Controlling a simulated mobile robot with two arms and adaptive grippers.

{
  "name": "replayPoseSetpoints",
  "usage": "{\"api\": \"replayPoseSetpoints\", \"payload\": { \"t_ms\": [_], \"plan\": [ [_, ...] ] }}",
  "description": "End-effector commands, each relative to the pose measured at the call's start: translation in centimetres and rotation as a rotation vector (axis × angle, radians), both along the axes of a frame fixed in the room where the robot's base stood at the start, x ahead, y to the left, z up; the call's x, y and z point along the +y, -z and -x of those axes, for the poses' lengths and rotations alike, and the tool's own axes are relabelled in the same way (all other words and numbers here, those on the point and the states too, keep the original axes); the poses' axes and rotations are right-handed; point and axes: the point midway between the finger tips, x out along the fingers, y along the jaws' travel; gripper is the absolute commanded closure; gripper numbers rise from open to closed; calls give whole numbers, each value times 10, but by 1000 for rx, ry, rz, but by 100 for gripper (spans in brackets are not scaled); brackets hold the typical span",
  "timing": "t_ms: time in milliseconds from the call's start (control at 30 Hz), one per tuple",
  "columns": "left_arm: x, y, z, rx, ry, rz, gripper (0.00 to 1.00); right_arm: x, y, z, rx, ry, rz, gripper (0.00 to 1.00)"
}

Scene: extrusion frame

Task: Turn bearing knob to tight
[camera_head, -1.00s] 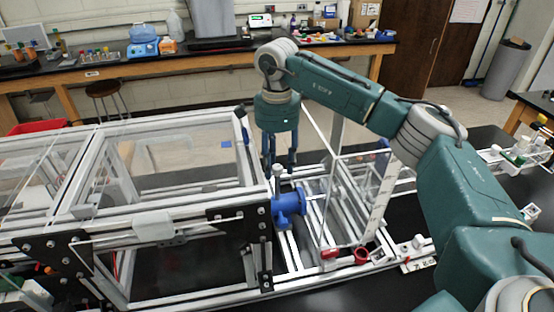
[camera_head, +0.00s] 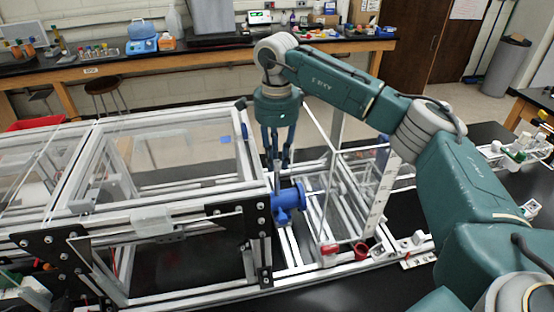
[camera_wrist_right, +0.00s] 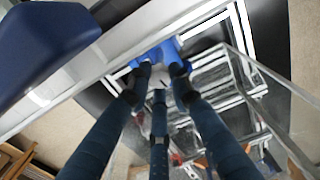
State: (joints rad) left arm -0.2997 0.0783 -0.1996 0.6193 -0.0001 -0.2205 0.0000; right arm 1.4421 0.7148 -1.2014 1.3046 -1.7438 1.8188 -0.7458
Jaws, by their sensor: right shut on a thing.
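The blue bearing (camera_head: 288,200) sits on the aluminium frame at the right end of the clear-panelled enclosure. It also shows in the right wrist view (camera_wrist_right: 170,48), just past my fingertips. The small pale bearing knob (camera_wrist_right: 160,76) is above it, mostly hidden by my fingers. My right gripper (camera_head: 279,165) points down over the bearing, with its fingers closed around the knob. It fills the middle of the right wrist view (camera_wrist_right: 160,84). Any tight mark on the knob is too small to read. My left gripper is not in view.
The enclosure's frame (camera_head: 245,150) is close on the left of my right gripper. An upright clear panel (camera_head: 345,205) stands close on the right. Red parts (camera_head: 329,249) lie on the front rail. A bench with lab items (camera_head: 200,58) runs along the back.

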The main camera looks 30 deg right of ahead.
Motion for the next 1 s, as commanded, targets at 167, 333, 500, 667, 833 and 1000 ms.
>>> {"api": "replayPoseSetpoints", "payload": {
  "t_ms": [167, 333, 500, 667, 833, 1000],
  "plan": [
    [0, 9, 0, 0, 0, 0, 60, 1, 0, -1, -4, 141, -3, 100],
    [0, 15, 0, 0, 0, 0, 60, 1, 0, -1, -4, 303, -4, 100],
    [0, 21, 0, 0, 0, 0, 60, 1, 0, -1, -4, 464, -3, 100],
    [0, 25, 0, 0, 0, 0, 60, 1, -1, -2, -4, 613, -3, 100],
    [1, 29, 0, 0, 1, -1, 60, 1, -1, -2, -4, 755, -4, 100],
    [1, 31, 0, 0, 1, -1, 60, 1, -2, -2, -5, 870, -5, 100]
  ]
}}
